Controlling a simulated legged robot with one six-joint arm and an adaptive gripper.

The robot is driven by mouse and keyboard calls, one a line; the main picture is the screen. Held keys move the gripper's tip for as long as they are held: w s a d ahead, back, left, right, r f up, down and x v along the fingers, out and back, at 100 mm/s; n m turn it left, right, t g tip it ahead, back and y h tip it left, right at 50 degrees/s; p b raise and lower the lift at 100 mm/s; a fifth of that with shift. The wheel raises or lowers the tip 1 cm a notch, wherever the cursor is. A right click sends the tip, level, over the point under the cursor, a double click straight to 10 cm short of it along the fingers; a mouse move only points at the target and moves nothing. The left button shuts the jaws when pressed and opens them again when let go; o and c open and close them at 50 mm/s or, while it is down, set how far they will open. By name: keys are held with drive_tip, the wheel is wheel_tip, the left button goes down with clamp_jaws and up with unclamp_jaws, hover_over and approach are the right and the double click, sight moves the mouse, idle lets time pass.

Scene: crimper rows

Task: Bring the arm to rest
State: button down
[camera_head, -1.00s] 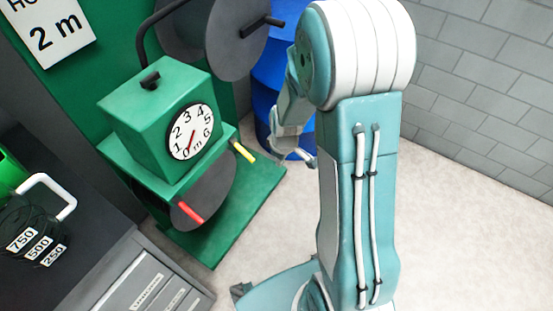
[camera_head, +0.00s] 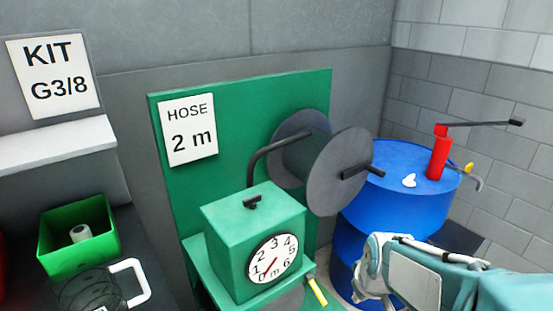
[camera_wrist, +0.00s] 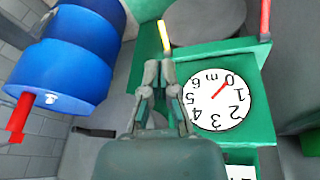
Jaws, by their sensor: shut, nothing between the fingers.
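My arm (camera_head: 465,287) is teal and white and reaches in from the lower right corner of the head view. Its end lies in front of the blue drum and right of the green dial box. In the wrist view my gripper (camera_wrist: 158,72) is shut, its two fingertips together with nothing between them. There the fingers point toward the green machine base, beside the white dial, which appears upside down. I cannot make out the fingertips in the head view.
The green dial box (camera_head: 255,232) has a hose reel (camera_head: 345,185) behind it. A blue drum (camera_head: 385,210) with a red pump (camera_head: 438,155) stands right. A green bin (camera_head: 80,235) sits left, below the KIT sign (camera_head: 55,75).

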drive_tip(key=s+a+r+m+t, duration=0.2)
drive_tip(key=s+r+m, duration=0.1)
drive_tip(key=s+r, duration=0.6)
drive_tip(key=s, duration=0.3)
drive_tip(key=shift+r+m, duration=0.3)
drive_tip(key=shift+m, duration=0.1)
idle(1.1)
